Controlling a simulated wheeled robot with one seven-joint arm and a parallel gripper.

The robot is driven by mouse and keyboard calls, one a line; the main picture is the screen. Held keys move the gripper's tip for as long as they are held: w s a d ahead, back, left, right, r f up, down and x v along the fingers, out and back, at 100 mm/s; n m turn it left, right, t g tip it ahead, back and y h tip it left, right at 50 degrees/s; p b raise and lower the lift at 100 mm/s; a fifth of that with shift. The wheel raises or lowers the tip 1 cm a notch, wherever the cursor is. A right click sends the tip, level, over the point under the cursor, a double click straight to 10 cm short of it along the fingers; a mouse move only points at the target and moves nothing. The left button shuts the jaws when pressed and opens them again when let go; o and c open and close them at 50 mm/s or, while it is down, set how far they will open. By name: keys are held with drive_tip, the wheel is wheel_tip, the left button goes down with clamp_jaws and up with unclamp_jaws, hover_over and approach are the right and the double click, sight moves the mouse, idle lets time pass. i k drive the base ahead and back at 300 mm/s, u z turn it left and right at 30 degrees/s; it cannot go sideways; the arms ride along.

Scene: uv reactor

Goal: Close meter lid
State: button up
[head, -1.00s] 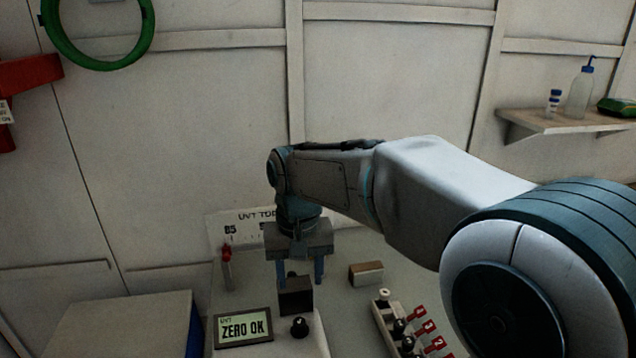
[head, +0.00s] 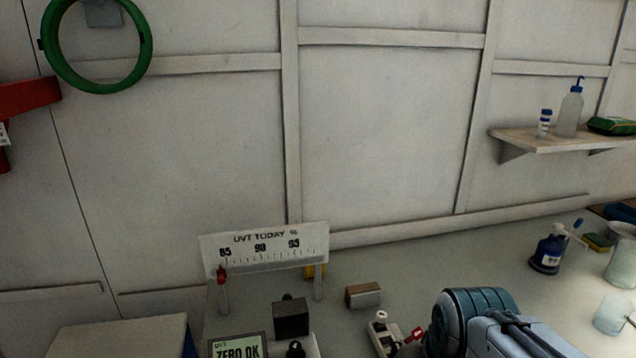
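The meter stands at the bottom edge of the head view, cut off by the frame. Its display (head: 238,349) reads "ZERO OK". A dark box-like part (head: 291,319) stands upright on the meter, with a small dark knob at its top. A black round knob (head: 295,349) sits in front of it. I cannot tell for sure whether the dark part is the lid or whether it is closed. My gripper is out of view; only a part of my arm shows at the bottom right.
A "UVT TODAY" scale board (head: 265,246) with a red pointer stands behind the meter. A small brown-and-grey block (head: 363,295) and a vial rack (head: 383,338) with red tags lie to the right. Bottles and beakers stand far right. The bench behind the block is clear.

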sight(290, 315)
drive_tip(key=k, duration=1)
drive_tip(key=u, duration=1.25)
drive_tip(key=i, duration=1.05)
drive_tip(key=z, duration=1.15)
